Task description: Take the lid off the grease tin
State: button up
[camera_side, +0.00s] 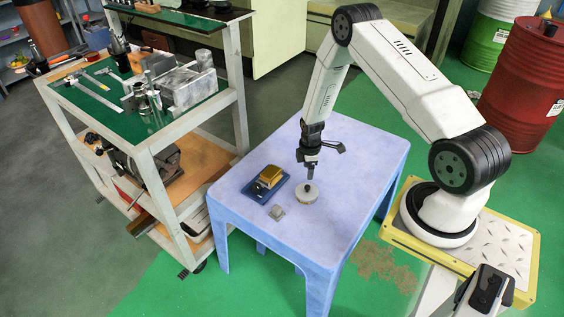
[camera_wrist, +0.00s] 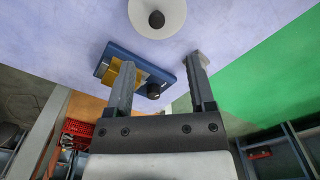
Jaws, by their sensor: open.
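The round, pale grease tin (camera_side: 306,194) stands on the blue table. In the wrist view its pale round top, which looks like the lid (camera_wrist: 140,14), has a dark knob (camera_wrist: 157,19) at its centre and is cut by the top edge. My gripper (camera_side: 310,174) points down close above the tin in the side view and partly hides its top. In the wrist view my gripper (camera_wrist: 160,62) has its two fingers apart with nothing between them; the knob lies beyond the fingertips. I cannot tell whether a finger touches the tin.
A blue tray (camera_side: 252,192) holding a gold block (camera_side: 271,175) and a dark round piece (camera_side: 257,188) lies left of the tin. A small grey piece (camera_side: 277,212) lies in front. The table's (camera_side: 365,152) right side is clear. A tooling cart (camera_side: 190,130) stands at left.

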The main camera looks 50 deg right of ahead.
aim_at(308, 186)
jog(key=shift+s+d+f, duration=0.15)
jog(key=shift+d+f, duration=0.1)
jog(key=shift+f, duration=1.55)
jog(key=shift+f, duration=2.6)
grip_shut()
